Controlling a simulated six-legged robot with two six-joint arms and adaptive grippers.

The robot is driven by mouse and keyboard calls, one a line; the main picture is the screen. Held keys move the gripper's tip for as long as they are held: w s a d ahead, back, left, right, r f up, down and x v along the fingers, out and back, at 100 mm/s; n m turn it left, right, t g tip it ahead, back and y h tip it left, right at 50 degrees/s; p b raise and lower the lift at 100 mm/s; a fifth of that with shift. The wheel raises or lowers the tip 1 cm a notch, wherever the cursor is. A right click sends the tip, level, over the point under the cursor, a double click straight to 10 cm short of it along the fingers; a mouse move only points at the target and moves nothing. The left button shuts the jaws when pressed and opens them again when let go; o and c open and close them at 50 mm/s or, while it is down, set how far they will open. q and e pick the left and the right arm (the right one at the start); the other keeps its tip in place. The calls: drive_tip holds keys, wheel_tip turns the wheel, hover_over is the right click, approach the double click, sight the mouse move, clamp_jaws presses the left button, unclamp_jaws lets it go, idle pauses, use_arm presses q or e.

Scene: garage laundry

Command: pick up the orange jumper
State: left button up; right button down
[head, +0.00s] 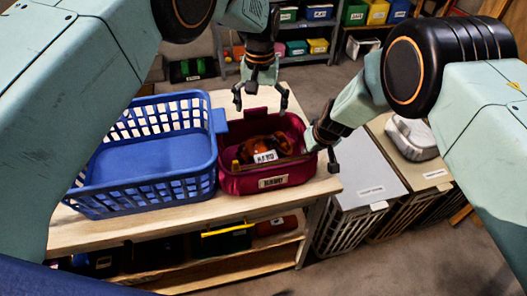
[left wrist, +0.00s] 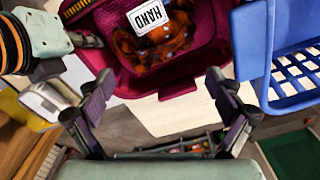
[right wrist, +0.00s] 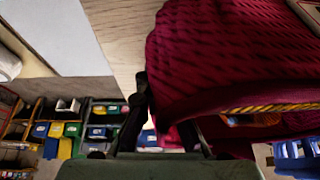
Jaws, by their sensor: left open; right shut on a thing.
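The orange jumper (head: 258,147) lies bunched inside the crimson basket (head: 230,183), below its rim. It also shows in the left wrist view (left wrist: 172,48), partly covered by a white tag reading HAND (left wrist: 148,16). My left gripper (head: 261,98) is open and empty above the far side of the basket, apart from the jumper. My right gripper (head: 322,150) is at the basket's right side, shut on its fabric wall. In the right wrist view the crimson weave (right wrist: 230,60) fills much of the picture and hides part of the fingers.
An empty blue basket (head: 140,208) stands left of the crimson one on the wooden table (head: 75,232). Lidded hampers (head: 365,175) stand on the right, one with a grey appliance (head: 412,138) on top. Shelves with coloured bins (head: 318,12) are at the back.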

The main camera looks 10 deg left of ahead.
sight(263, 136)
use_arm(q)
wheel_tip(263, 136, down, 7)
drive_tip(key=n, duration=0.4)
drive_tip(key=shift+r+n, duration=0.15)
drive_tip(key=shift+n, duration=0.25)
drive_tip(key=shift+w+d+f, duration=0.1)
drive_tip(key=shift+d+f, duration=0.05)
drive_tip(key=shift+f, duration=1.2)
drive_tip(key=shift+w+d+f, duration=0.1)
drive_tip(key=shift+f, duration=1.2)
drive_tip(key=shift+c, duration=0.5)
drive_tip(key=c, duration=1.8)
